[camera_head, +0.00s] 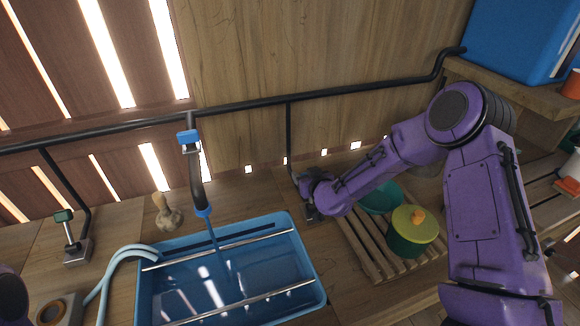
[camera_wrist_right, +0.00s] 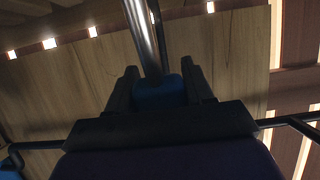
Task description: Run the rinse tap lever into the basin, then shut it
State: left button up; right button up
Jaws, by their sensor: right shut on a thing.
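The blue basin (camera_head: 318,283) stands at the lower middle of the head view, with shiny liquid inside. The dark tap (camera_head: 196,180) hangs over it from the wall pipe, with a blue block on top and a blue spout ring. A blue stream (camera_head: 214,243) runs from the spout into the basin. My right gripper (camera_head: 308,207) is to the right of the basin. In the right wrist view its fingers are shut on a blue lever knob (camera_wrist_right: 160,92) on a metal rod (camera_wrist_right: 142,38). The lever's base is mostly hidden by the gripper. My left gripper is not in view.
Another lever (camera_head: 64,215) with a green knob stands left of the basin, near a pale hose (camera_head: 118,262). A wooden rack (camera_head: 362,243) holds a green lidded pot (camera_head: 411,233) and a teal bowl (camera_head: 378,198) beside my right arm. A bulb-shaped thing (camera_head: 167,216) sits behind the basin.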

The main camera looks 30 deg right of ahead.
jog(key=shift+w+f, duration=0.3)
jog(key=shift+f, duration=0.1)
dwell(0.3)
jog(key=o, duration=1)
jog(key=shift+c, duration=0.2)
jog(key=shift+w+d, duration=0.1)
jog(key=b+v, duration=0.1)
jog(key=v, duration=0.9)
jog(key=shift+s+b, duration=0.25)
jog(key=shift+b, duration=0.15)
jog(key=shift+r, duration=0.2)
